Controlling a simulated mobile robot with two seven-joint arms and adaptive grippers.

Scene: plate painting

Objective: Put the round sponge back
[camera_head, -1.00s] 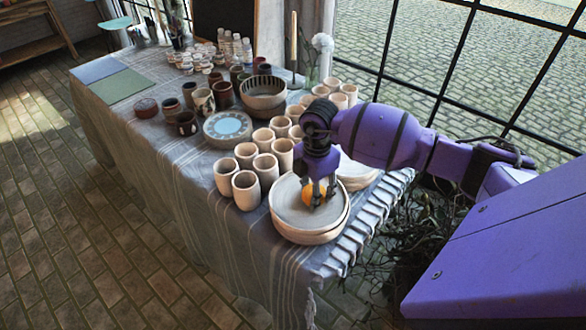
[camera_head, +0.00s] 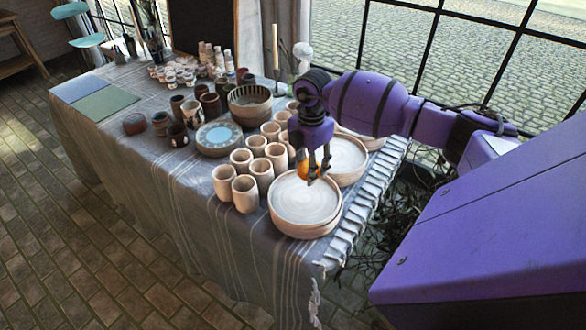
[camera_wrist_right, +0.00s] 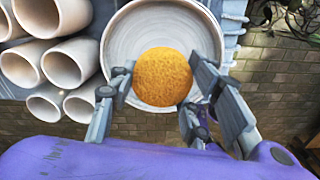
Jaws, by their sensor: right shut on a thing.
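The round orange sponge (camera_head: 306,170) is held between the fingers of my right gripper (camera_head: 314,172), above the far part of the near stack of pale plates (camera_head: 300,205). In the right wrist view the sponge (camera_wrist_right: 162,76) sits between the two fingers (camera_wrist_right: 160,85), with a pale round plate (camera_wrist_right: 125,45) behind it. Its underside is clear of the plate as far as I can tell. My left gripper is not in view.
Several pale cups (camera_head: 245,192) stand close to the left of the plates. Another pale plate (camera_head: 345,158) lies behind. A plate with a blue centre (camera_head: 219,136), a striped bowl (camera_head: 250,105) and dark cups stand farther left. The fringed table edge (camera_head: 362,215) is at right.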

